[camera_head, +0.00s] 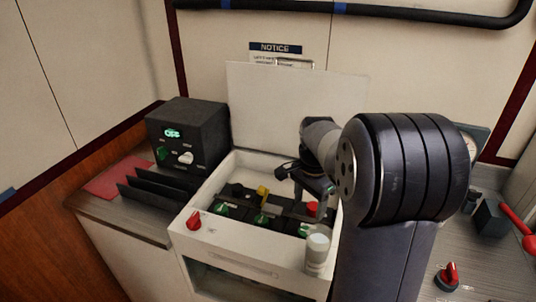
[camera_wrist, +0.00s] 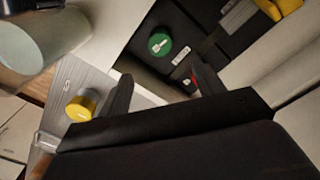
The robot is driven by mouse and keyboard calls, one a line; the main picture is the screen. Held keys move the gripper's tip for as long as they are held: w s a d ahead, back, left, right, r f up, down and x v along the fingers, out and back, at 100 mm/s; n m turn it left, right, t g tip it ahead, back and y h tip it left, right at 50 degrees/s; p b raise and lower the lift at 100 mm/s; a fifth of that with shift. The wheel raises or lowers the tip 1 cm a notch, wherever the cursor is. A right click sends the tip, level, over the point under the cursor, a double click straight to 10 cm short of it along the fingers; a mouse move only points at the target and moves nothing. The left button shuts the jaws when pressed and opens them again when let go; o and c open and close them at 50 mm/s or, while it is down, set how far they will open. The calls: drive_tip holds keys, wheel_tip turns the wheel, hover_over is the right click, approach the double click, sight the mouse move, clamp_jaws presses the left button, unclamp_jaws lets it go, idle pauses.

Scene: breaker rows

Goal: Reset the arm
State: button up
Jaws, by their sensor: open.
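My gripper (camera_head: 316,190) is over the right part of an open white box (camera_head: 243,232) in the head view, with my arm reaching in from the right. In the wrist view my gripper (camera_wrist: 162,88) shows two dark fingers spread apart with nothing held between them. A green round knob (camera_wrist: 160,44) lies beyond the fingertips on a dark panel, and a small red part shows beside the right finger. Inside the box are dark breaker rows with green knobs (camera_head: 222,210), a yellow part (camera_head: 262,191) and a red part (camera_head: 312,208). My arm hides the box's right side.
The box's raised lid (camera_head: 280,105) stands behind it. A black unit (camera_head: 187,137) with a green display stands left, near dark upright plates (camera_head: 160,187). A red knob (camera_head: 194,222) and white cylinder (camera_head: 317,252) are at the box's front. Another red knob (camera_head: 449,275) is right.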

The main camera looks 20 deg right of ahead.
sight(305, 230)
wheel_tip(305, 230, down, 11)
drive_tip(key=shift+n, duration=1.3)
drive_tip(key=shift+r, duration=0.1)
